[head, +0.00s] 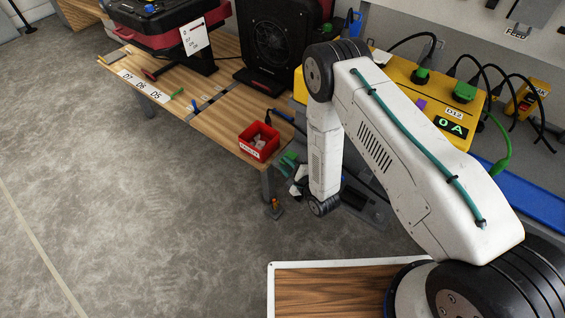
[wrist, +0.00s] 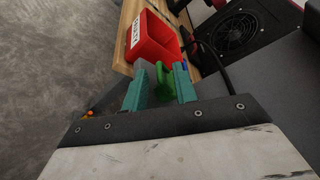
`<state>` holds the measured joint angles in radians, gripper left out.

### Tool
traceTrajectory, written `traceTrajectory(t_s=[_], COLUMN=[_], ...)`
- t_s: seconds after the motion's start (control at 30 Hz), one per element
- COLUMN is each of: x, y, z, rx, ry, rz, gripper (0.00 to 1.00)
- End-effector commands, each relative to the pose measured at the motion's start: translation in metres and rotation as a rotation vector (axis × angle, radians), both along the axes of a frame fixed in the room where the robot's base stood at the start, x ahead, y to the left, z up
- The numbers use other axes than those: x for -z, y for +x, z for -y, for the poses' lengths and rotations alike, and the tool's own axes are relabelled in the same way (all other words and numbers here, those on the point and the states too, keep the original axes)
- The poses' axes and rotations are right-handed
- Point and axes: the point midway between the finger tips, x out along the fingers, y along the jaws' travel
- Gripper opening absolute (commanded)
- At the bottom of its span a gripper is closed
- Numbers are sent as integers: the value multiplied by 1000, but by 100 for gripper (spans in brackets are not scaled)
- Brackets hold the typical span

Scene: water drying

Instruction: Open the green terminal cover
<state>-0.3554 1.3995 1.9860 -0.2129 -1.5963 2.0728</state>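My gripper (head: 289,160) is at the table's front edge, low and left of my arm, partly hidden in the head view. In the wrist view its teal fingers (wrist: 162,84) stand apart. A bright green piece (wrist: 162,80) shows in the gap between them; I cannot tell whether it touches them or lies beyond. Whether it is a terminal cover is unclear. On the yellow box (head: 398,72) at the right, a green block (head: 465,92) and another green block (head: 421,76) sit with black cables. My arm hides part of this box.
A red bin (head: 259,140) stands on the wooden table (head: 216,117); it also shows close beyond the fingers in the wrist view (wrist: 151,42). A black fan unit (head: 272,45) and a red-black case (head: 165,22) stand behind. The floor at left is clear.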

Motion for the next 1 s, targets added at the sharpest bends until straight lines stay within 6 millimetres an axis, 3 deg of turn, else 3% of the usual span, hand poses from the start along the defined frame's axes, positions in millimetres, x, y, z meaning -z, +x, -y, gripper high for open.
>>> traceTrajectory(t_s=[0.2, 0.5, 0.6, 1.0], x=[5, 5, 5, 5], y=[17, 19, 19, 17], z=[-13, -16, -16, -16], rx=[-2, -4, -4, -5], ry=[-1, -2, -1, 11], rz=[0, -1, 0, -26], gripper=[28, 28, 0, 0])
